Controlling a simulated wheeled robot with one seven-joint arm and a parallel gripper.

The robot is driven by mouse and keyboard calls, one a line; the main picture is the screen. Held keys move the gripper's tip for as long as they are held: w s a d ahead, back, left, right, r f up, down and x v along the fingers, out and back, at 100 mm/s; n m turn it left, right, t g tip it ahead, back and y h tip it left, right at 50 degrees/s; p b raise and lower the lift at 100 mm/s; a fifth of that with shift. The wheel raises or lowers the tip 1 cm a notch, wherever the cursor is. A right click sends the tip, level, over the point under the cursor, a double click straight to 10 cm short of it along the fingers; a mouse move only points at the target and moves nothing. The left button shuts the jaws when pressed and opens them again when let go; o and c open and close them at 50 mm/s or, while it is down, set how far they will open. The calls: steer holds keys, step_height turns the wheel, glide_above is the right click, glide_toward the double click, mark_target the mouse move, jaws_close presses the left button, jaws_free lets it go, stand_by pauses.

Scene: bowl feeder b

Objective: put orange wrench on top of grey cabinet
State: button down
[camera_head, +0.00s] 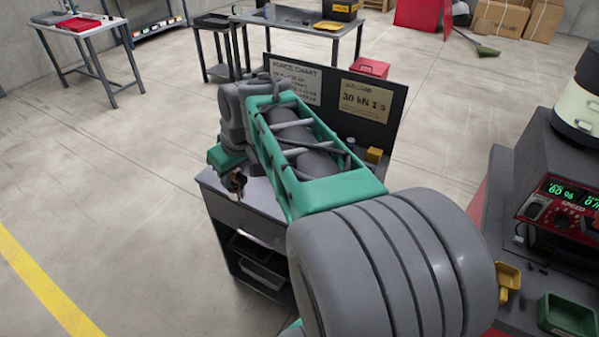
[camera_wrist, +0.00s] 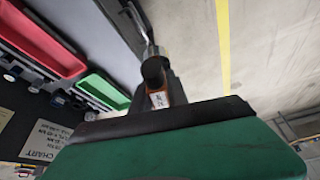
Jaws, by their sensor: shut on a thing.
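My gripper (camera_head: 236,182) hangs at the left front edge of a grey open-fronted bench (camera_head: 222,208), on the far side of my arm. In the wrist view, my gripper (camera_wrist: 160,90) is shut on a tool with an orange, labelled part (camera_wrist: 168,95), a dark round part and a metal shaft, which I take as the orange wrench. Its far end points away over the bench edge and the floor. The gripper body hides part of it, and in the head view it is too small to make out. I cannot tell whether this bench is the grey cabinet.
A chart board (camera_head: 348,100) stands at the bench's back. A red tray (camera_wrist: 42,38) and a green tray (camera_wrist: 104,90) lie near the gripper. A feeder machine (camera_head: 545,160) with a lit red panel stands at right. Floor at left is clear, with a yellow line (camera_head: 45,285).

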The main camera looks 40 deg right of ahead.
steer(key=s+d+f+n+b, duration=0.1)
steer(key=s+d+f+b, duration=0.2)
steer(key=s+d, duration=0.25)
steer(key=s+d+f+n+y+b, duration=0.1)
steer(key=s+d+f+b, duration=0.2)
steer(key=d, duration=0.4)
steer(key=s+d+f+n+b, duration=0.1)
steer(key=s+d+f+b, duration=0.15)
steer(key=s+d, duration=0.4)
steer(key=w+f, duration=0.3)
steer(key=w, duration=0.1)
steer(key=w+d+f+b, duration=0.1)
steer(key=w+f, duration=0.2)
steer(key=w, duration=0.2)
steer(key=w+d+f, duration=0.1)
steer(key=w+f, duration=0.2)
steer(key=w, duration=0.1)
steer(key=shift+w+d+f+b, duration=0.25)
steer(key=shift+f+b, duration=0.1)
steer(key=shift+f, duration=1.25)
steer(key=shift+f, duration=0.1)
steer(key=shift+f, duration=0.15)
steer(key=c, duration=1.3)
jaws_free()
